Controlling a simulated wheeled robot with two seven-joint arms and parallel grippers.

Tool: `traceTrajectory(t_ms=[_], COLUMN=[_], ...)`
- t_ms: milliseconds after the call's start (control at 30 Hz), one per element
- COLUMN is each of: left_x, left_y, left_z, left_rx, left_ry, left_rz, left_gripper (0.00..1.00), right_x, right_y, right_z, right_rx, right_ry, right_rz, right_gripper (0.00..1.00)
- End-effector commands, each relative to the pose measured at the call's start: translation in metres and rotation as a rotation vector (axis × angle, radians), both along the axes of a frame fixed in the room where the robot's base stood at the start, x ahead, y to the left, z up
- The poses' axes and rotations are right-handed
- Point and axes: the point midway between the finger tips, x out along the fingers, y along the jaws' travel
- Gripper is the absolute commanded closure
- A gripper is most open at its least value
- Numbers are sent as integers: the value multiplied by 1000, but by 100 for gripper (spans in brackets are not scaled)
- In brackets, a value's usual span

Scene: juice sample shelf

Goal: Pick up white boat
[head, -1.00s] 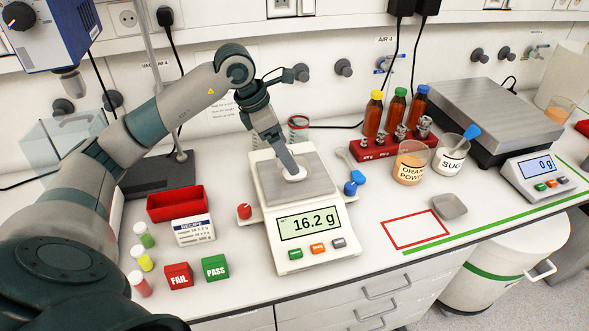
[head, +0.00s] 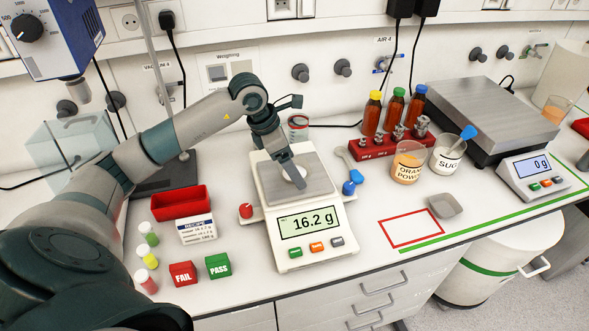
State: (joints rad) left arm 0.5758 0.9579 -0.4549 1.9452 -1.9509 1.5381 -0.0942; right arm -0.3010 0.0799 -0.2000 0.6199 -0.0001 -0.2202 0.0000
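A small white boat (head: 289,175) lies on the metal pan of the front balance (head: 266,226), whose display reads 16.2 g. My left gripper (head: 299,184) points down at the boat, its tip overlapping the boat's right side in the head view. The fingers are seen edge-on, so I cannot tell whether they are open or shut, or whether they touch the boat. Part of the boat is hidden behind them. My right gripper is not in view.
A red tray (head: 180,203) and FAIL (head: 183,273) and PASS (head: 218,266) blocks stand left of the balance. Right of it are a red bottle rack (head: 375,150), an orange powder beaker (head: 408,163), a sugar beaker (head: 446,158) and a grey dish (head: 445,205). The red-outlined area is bare.

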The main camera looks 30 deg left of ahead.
Motion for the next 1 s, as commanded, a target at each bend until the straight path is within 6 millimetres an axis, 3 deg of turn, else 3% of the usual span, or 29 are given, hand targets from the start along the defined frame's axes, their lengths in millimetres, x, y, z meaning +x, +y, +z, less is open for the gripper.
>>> traceTrajectory(t_ms=[367,567,1000], left_x=[0,0,0], left_y=[0,0,1], left_z=[0,0,1], left_rx=[0,0,0], left_ry=[0,1,0], left_rz=[0,1,1], left_gripper=[18,60,60], right_x=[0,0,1], right_y=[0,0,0], right_z=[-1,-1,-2], right_rx=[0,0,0], right_ry=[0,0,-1], right_rz=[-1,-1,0], right_gripper=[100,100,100])
